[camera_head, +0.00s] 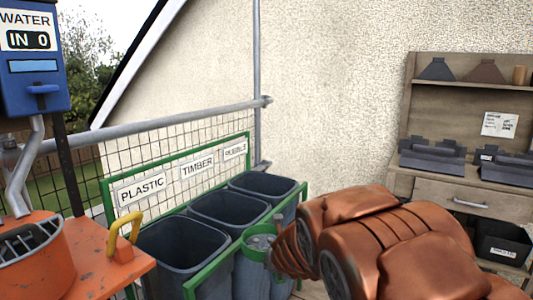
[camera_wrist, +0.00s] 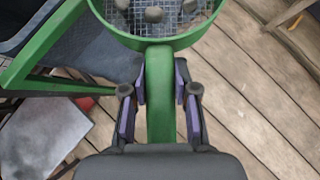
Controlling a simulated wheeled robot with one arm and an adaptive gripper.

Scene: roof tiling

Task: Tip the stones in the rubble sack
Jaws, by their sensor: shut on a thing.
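My gripper (camera_wrist: 160,105) is shut on the handle of a green round sieve (camera_wrist: 163,42). Its wire mesh holds several grey stones (camera_wrist: 154,14) in the wrist view. In the head view the sieve (camera_head: 259,242) looks roughly level, in front of the dark bins near the green frame's front rail. The rubble sack appears to be the far right dark container (camera_head: 290,207), under a third label too blurred to read surely. Its opening looks empty from here.
The containers marked TIMBER (camera_head: 228,212) and PLASTIC (camera_head: 185,246) stand to the left in a green frame (camera_head: 204,274). An orange machine (camera_head: 75,250) with a yellow handle is at far left. A wooden shelf unit (camera_head: 430,185) stands right. Wooden decking (camera_wrist: 255,100) lies below.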

